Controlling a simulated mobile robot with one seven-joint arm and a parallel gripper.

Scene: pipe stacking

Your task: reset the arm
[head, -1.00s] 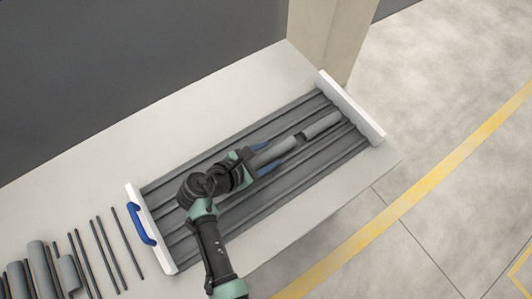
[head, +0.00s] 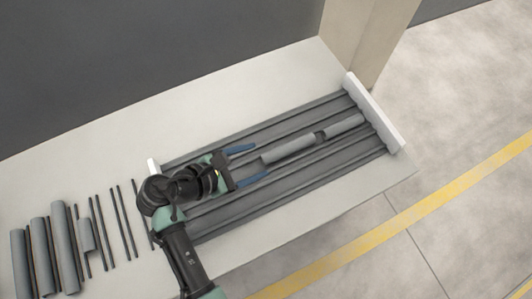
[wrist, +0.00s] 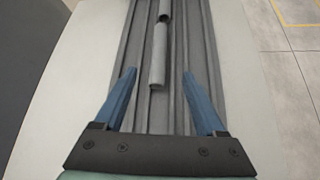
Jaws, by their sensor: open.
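My gripper (head: 247,164) is open and empty over the left part of a grooved grey tray (head: 215,221). Its two blue fingers also show in the wrist view (wrist: 164,100), spread wide. In the wrist view the nearer pipe (wrist: 158,60) lies ahead, between the lines of the fingers. My arm hides much of the tray's left end.
Several thick grey pipes (head: 62,248) and thin dark rods (head: 123,222) lie on the pale table left of the tray. A white end wall (head: 374,113) closes the tray's right end. A beige pillar (head: 362,38) stands behind it. The table behind the tray is clear.

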